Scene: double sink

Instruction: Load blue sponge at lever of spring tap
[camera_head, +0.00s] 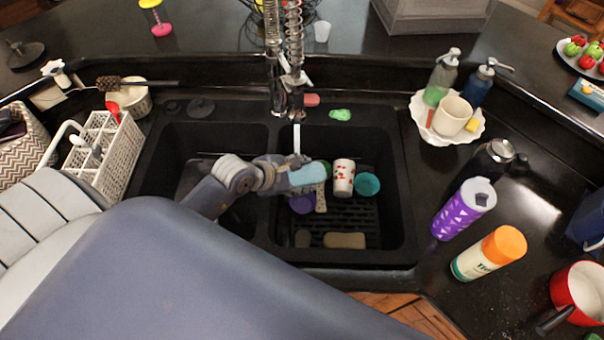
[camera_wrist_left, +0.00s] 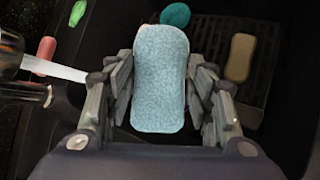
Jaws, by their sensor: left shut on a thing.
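The light blue sponge (camera_head: 309,174) is held in my left gripper (camera_head: 312,176) over the right basin, near the divider. In the left wrist view the sponge (camera_wrist_left: 160,80) sits between the two fingers of the gripper (camera_wrist_left: 162,85), which are shut on its sides. The spring tap (camera_head: 295,75) stands behind the basins. Its pale lever (camera_head: 296,138) points forward, just behind my gripper. In the left wrist view the lever (camera_wrist_left: 55,68) is to the left of the fingers, apart from the sponge. My right gripper is not in view.
A white rack (camera_head: 105,150) stands left.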

